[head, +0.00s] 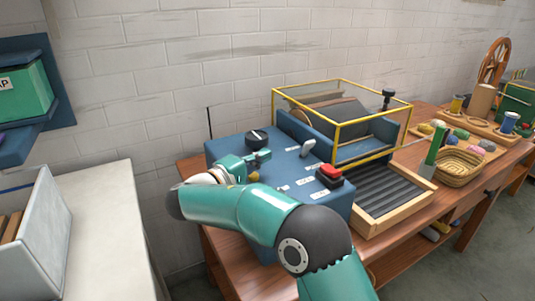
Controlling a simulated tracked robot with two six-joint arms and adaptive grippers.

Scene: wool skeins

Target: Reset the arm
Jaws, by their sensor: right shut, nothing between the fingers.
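My right arm, teal with dark joints, comes in from the bottom and bends left over the blue control box (230,150). My right gripper (262,157) is shut and empty, low over the box's top near the black dial (257,137). The wrist hides part of the panel, and I cannot tell whether the fingers touch it. A small yellow knob (254,177) shows just below the gripper. A grey lever (308,147) and a red button (330,171) are to its right. My left gripper is not in view.
A yellow-framed clear guard (340,122) stands behind the panel. A ribbed tray (388,192), a wicker basket (459,167) and wool skeins (461,134) are to the right on the wooden bench. A pale counter (108,225) with a grey bin (40,235) is at left.

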